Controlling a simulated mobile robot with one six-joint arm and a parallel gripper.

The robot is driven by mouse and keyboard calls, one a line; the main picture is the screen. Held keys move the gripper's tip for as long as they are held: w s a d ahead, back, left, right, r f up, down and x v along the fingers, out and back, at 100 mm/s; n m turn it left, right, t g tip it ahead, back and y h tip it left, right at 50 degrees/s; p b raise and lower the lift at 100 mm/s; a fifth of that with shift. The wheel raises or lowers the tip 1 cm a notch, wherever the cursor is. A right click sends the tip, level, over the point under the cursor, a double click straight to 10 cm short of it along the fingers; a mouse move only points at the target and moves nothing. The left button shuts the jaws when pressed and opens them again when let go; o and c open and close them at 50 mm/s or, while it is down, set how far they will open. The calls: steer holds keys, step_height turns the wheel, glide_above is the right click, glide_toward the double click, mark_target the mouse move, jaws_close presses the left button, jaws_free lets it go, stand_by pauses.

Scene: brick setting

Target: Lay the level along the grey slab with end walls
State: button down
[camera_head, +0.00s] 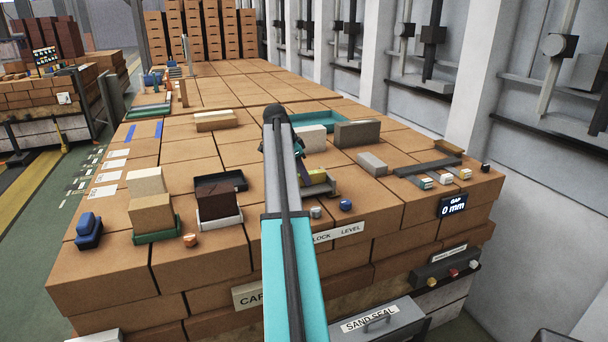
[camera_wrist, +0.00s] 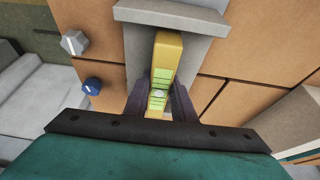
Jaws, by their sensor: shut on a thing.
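The level is a yellow bar (camera_wrist: 168,50) with green vials, seen in the wrist view. My gripper (camera_wrist: 160,98) is shut on it, with one dark finger on each side. The grey slab (camera_wrist: 138,62) lies beneath the level in that view, and its raised end wall (camera_wrist: 172,17) crosses near the level's far end. The level runs roughly along the slab; I cannot tell whether it touches it. In the head view the level (camera_head: 318,177) shows just right of my arm, which hides most of the gripper and much of the slab.
A grey hex nut (camera_wrist: 75,42) and a blue knob (camera_wrist: 92,86) stand left of the slab. Dark trays, blocks (camera_head: 357,133) and a grey brick (camera_head: 372,163) stand around.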

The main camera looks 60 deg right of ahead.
steer(key=shift+f, duration=0.1)
steer(key=c, duration=1.5)
jaws_free()
steer(key=shift+r, duration=0.2)
steer(key=b+v, duration=0.3)
steer(key=v, duration=0.8)
steer(key=shift+w+a+r, duration=0.15)
steer(key=shift+r, duration=0.2)
steer(key=shift+r, duration=0.1)
